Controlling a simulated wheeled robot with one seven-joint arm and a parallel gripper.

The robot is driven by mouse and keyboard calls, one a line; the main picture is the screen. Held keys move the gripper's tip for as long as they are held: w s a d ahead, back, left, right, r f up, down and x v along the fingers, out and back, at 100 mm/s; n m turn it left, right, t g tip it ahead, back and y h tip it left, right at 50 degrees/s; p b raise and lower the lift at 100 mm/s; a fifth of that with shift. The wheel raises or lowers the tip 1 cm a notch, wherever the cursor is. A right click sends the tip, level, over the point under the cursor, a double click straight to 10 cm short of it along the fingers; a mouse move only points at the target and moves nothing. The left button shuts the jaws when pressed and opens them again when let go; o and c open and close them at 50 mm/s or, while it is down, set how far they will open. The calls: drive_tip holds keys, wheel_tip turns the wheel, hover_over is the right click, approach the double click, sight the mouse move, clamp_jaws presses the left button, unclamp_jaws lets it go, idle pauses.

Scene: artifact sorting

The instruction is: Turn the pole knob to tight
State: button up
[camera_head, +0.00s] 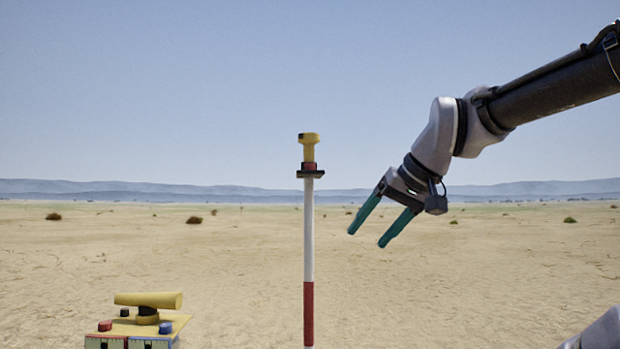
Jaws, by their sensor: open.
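The pole (308,240) stands upright near the middle of the head view, white above and red below. On its top is a yellow knob-like head (309,146) over a red collar (309,167) and a dark flat plate (310,174). Which of these parts is the pole knob, and its setting, I cannot tell. My gripper (371,227) has two teal fingers, apart and empty. It hangs to the right of the pole, lower than the yellow head, pointing down and left. It touches nothing.
At the lower left is a yellow box-like unit (178,325) with a yellow cylinder (149,300) on top, a red knob (105,326) and a blue knob (166,328). Flat sandy ground with a few small shrubs surrounds the pole. The air around the pole head is clear.

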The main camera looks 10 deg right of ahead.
drive_tip(key=w+d+r+n+y, duration=0.2)
drive_tip(key=w+r+n+y, duration=0.25)
drive_tip(key=r, duration=0.45)
drive_tip(key=w+d+r+n+y, duration=0.3)
drive_tip(key=r+n+y, duration=0.15)
drive_tip(key=r, duration=0.45)
drive_tip(key=n+g+y, duration=0.2)
drive_tip(key=n+y, duration=0.2)
drive_tip(key=n, duration=0.3)
approach(310, 164)
drive_tip(key=w, duration=0.2)
drive_tip(key=x, duration=0.9)
drive_tip(key=shift+a, duration=0.25)
drive_tip(key=shift+r, duration=0.1)
drive_tip(key=shift+m, duration=0.3)
clamp_jaws()
